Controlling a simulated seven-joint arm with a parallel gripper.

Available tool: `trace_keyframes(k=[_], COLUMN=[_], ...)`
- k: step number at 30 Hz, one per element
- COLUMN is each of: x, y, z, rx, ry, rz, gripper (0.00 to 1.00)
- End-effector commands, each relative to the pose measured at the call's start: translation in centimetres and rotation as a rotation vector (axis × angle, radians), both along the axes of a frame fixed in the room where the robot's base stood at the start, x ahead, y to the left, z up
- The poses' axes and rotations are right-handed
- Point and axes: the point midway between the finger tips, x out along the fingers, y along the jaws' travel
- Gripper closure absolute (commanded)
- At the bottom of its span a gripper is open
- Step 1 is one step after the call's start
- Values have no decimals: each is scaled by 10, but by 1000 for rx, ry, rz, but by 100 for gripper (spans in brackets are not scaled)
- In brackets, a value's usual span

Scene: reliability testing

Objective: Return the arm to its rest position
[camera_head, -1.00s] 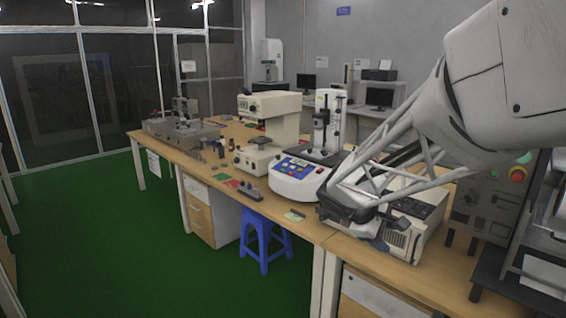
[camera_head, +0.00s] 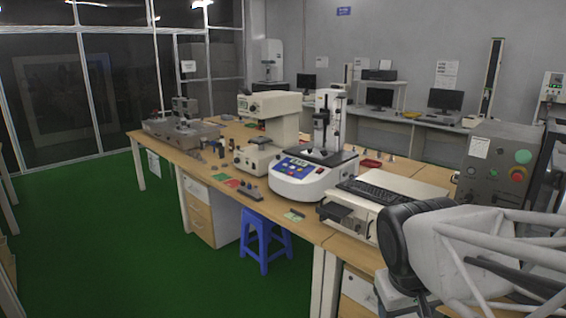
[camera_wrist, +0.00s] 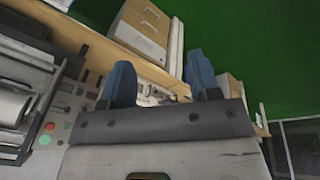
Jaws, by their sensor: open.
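My arm (camera_head: 470,245) fills the lower right of the head view, in front of the bench's near right end. Its gripper fingers cannot be made out there. In the wrist view my gripper (camera_wrist: 160,62) shows two blue fingers standing well apart, with nothing held between them. Beyond the fingers are the bench edge, a drawer cabinet (camera_wrist: 140,30) and the green floor.
The wooden bench (camera_head: 310,228) carries a white tester with a blue panel (camera_head: 300,180), a white unit with a keyboard (camera_head: 350,213) and a grey control box (camera_head: 490,165). A blue stool (camera_head: 265,240) stands before it. Open green floor (camera_head: 110,250) lies left.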

Motion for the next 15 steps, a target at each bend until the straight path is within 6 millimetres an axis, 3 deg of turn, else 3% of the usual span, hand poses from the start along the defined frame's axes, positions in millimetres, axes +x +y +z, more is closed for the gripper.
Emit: trace_keyframes(k=[6, 15], x=[-30, -40], y=[11, 16], z=[-3, -5], rx=[105, 142], ry=[-49, -64], rz=[-85, -113], gripper=[44, 44])
